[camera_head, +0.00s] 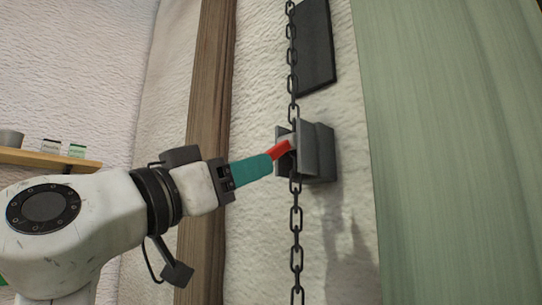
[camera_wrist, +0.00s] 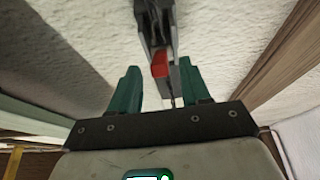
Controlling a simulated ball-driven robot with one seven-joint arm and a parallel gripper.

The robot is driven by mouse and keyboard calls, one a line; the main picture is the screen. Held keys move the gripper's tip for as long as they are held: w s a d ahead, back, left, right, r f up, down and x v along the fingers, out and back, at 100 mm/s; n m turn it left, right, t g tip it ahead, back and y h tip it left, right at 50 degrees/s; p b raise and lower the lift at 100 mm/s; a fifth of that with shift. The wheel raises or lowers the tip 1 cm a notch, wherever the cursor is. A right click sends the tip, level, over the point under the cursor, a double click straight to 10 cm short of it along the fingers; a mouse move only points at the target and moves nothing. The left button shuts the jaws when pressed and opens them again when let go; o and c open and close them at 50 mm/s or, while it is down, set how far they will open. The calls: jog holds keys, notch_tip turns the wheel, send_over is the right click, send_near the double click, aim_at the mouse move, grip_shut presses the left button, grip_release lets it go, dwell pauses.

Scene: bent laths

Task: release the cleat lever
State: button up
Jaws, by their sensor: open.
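The cleat (camera_head: 318,152) is a dark grey block on the white wall, with a chain (camera_head: 296,222) running vertically through it. Its lever (camera_head: 281,150) has a red end that sticks out to the left and down. My gripper (camera_head: 268,163) has teal fingers and is at the lever's red end. In the wrist view the fingers (camera_wrist: 158,80) are apart, and the red lever end (camera_wrist: 160,65) shows between their tips, nearer the right finger. I cannot tell whether a finger touches it. The cleat (camera_wrist: 156,20) shows beyond, at the top.
A dark flat plate (camera_head: 314,45) is on the wall above the cleat, beside the chain. A brown wooden post (camera_head: 208,90) stands left of the chain. A green panel (camera_head: 450,150) fills the right side. A shelf (camera_head: 50,160) with small containers is at far left.

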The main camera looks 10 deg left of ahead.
aim_at(273, 154)
jog(key=shift+p+x, duration=0.5)
jog(key=shift+x, duration=2.3)
grip_shut()
